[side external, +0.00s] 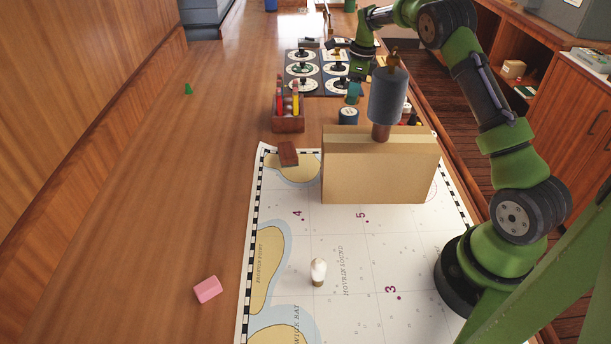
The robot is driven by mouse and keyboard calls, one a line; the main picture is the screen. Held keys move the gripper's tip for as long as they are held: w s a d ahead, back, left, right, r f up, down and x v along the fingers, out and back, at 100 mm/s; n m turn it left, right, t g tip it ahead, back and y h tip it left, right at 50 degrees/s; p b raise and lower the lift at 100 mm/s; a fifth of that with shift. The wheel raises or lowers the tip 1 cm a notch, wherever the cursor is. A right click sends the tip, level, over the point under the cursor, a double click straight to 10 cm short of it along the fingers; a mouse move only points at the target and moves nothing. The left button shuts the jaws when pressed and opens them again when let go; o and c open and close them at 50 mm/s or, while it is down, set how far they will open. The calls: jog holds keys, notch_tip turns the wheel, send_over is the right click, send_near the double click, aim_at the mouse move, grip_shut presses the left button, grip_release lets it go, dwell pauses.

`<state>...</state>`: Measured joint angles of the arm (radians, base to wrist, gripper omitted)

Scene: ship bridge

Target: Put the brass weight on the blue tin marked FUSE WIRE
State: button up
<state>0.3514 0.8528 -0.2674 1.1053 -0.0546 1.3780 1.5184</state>
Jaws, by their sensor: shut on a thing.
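My gripper (357,82) is at the far end of my green arm, pointing down behind the cardboard box. It is small in the view and partly covered by a dark grey-blue cylinder. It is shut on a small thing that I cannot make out. I cannot clearly identify the brass weight. A small round blue tin (348,116) with a pale label stands behind the box, just below my gripper in the picture. Its lettering is too small to read. I cannot tell whether the held thing touches it.
The tan box (380,172) stands on the chart (330,235), with the grey-blue cylinder (388,96) upright at its top edge. A pencil holder (288,124), brown block (288,153), white bulb (318,272) and pink block (207,290) lie around. The left counter is mostly clear.

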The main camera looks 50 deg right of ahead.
jog(key=shift+w+d, duration=0.25)
jog(key=shift+w, duration=0.3)
jog(key=shift+f, duration=1.8)
jog(key=shift+f, duration=0.15)
jog(key=o, duration=1.2)
jog(key=r, duration=0.4)
jog(key=s+r, duration=0.1)
jog(key=r, duration=0.7)
jog(key=shift+s+d, duration=0.15)
jog(key=shift+d, duration=0.25)
jog(key=shift+r, duration=0.15)
